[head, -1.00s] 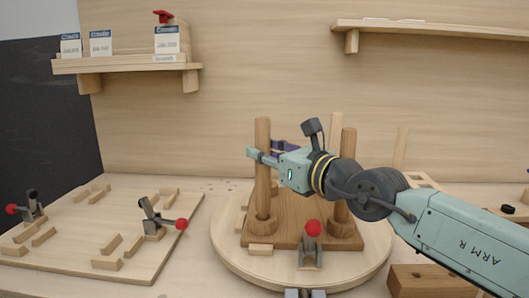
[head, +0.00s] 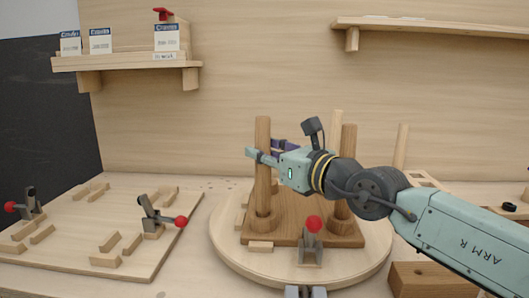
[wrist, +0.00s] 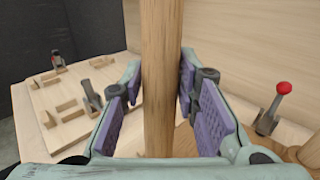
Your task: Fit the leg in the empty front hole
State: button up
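The brown seat board (head: 290,237) lies on a round pale turntable (head: 225,252). A round wooden leg (head: 263,185) stands upright at the board's front left, its lower end at a round boss (head: 263,224). My gripper (head: 263,152) is around the leg's upper part. Another leg (head: 348,165) stands at the front right, and a paler post (head: 336,128) rises behind. Whether the held leg is fully seated cannot be told.
A toggle clamp (head: 312,245) with a red knob stands at the board's front edge. A pale jig board (head: 75,235) with blocks and clamps lies at the left. A wooden block (head: 430,280) is at the front right, below my arm. Shelves hang above.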

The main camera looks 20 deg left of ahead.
jog(key=o, duration=0.4)
jog(key=shift+c, duration=0.2)
